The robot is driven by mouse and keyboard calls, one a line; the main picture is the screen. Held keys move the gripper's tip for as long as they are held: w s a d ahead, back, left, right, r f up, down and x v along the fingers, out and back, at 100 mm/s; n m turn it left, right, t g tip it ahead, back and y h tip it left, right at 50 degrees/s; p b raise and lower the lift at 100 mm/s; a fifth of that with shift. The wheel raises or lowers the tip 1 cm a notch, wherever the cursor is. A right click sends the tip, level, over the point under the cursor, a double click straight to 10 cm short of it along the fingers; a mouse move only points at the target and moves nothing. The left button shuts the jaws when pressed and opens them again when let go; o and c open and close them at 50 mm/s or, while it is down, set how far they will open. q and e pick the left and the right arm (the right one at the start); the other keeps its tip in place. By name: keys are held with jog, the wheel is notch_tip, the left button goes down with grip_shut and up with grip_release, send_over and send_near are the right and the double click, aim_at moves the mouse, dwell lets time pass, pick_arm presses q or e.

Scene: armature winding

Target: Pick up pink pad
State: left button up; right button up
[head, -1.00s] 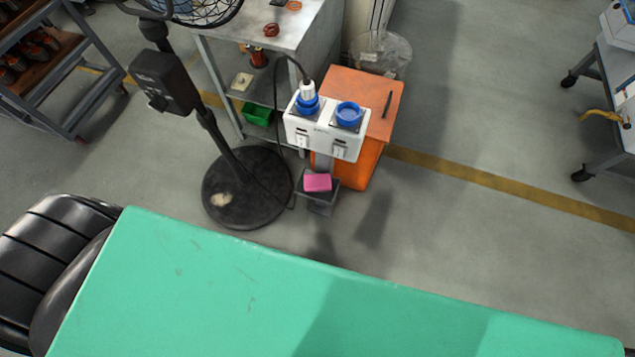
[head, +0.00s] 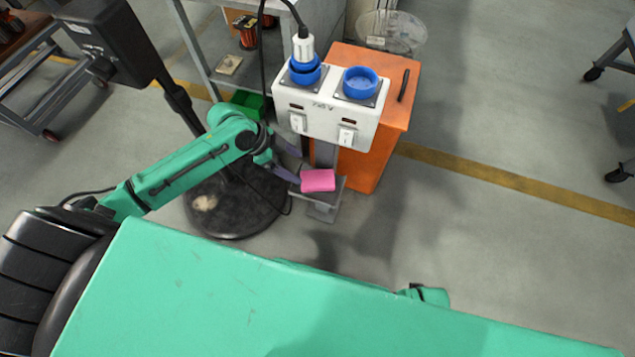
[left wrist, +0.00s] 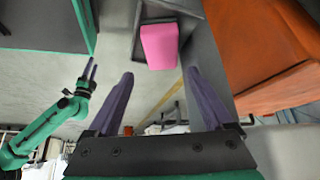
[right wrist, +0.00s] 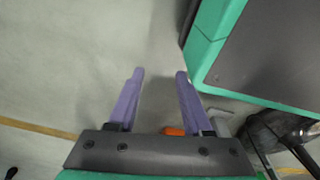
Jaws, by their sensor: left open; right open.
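The pink pad (head: 318,180) lies on a small grey tray (head: 330,196) at the foot of the white socket box's post. It also shows in the left wrist view (left wrist: 159,46), ahead of the fingers and between their lines. My left gripper (head: 292,166) is open and empty, just left of the pad in the head view, apart from it in the left wrist view (left wrist: 158,78). My right gripper (right wrist: 159,74) is open and empty over bare floor in the right wrist view. In the head view its fingers are hidden behind my green body.
The white socket box (head: 330,98) with blue sockets stands above the tray. An orange cabinet (head: 375,150) is close on the right. The black round stand base (head: 235,205) and a hanging black cable are at left.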

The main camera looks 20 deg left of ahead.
aim_at(318, 178)
pick_arm(q)
jog(key=b+x, duration=0.3)
jog(key=x, duration=0.8)
jog(key=shift+w+f, duration=0.2)
jog(key=shift+f, duration=0.05)
jog(key=shift+d+f, duration=0.1)
jog(key=shift+d, duration=0.05)
jog(key=c, duration=1.1)
pick_arm(e)
jog(key=w+a+r, duration=0.1)
jog(key=w+r, duration=0.4)
jog(key=shift+w+a, duration=0.3)
jog(key=shift+a, duration=0.1)
jog(key=shift+r, duration=0.15)
